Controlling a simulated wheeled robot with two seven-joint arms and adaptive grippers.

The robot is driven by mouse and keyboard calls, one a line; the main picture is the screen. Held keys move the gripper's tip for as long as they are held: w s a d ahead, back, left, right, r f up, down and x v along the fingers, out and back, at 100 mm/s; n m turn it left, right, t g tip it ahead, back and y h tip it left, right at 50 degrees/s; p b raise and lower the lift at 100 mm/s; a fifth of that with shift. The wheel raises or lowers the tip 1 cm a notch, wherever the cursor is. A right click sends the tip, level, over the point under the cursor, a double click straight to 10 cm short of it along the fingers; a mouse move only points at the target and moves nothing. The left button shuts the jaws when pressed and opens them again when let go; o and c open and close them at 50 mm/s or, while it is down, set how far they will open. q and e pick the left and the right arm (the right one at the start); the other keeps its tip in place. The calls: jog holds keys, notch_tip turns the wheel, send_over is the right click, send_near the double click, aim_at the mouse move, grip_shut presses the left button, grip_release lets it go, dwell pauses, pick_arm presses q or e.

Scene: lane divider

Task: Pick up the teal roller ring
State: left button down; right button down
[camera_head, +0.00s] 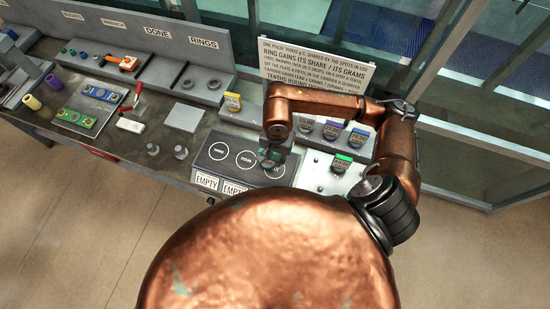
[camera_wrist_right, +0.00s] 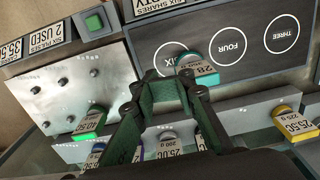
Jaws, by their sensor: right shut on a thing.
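The teal roller ring (camera_wrist_right: 188,61) shows in the wrist view as a small teal and grey piece with a white number tag, at the SIX circle of the dark panel (camera_wrist_right: 240,25). My right gripper (camera_wrist_right: 180,80) is shut on it, with the fingertips at its near side. In the head view the right gripper (camera_head: 271,155) is over the right end of the dark panel (camera_head: 217,168), and the ring is mostly hidden there. I cannot tell whether the ring touches the panel. My left gripper is not in view.
A studded metal plate (camera_wrist_right: 75,85) with a green-tagged piece (camera_wrist_right: 90,122) lies beside the panel. A yellow-tagged piece (camera_head: 233,102) and several purple and blue ones (camera_head: 332,129) stand on the ledge behind. A sign (camera_head: 315,70) rises at the back. Trays and small parts fill the left bench.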

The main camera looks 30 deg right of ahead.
jog(key=s+a+r+b, duration=0.2)
jog(key=s+r, duration=0.3)
jog(key=s, duration=0.4)
jog(key=shift+s+a, duration=0.15)
jog(key=shift+a, duration=0.5)
jog(key=c, duration=0.6)
grip_release()
jog(key=shift+o, duration=0.2)
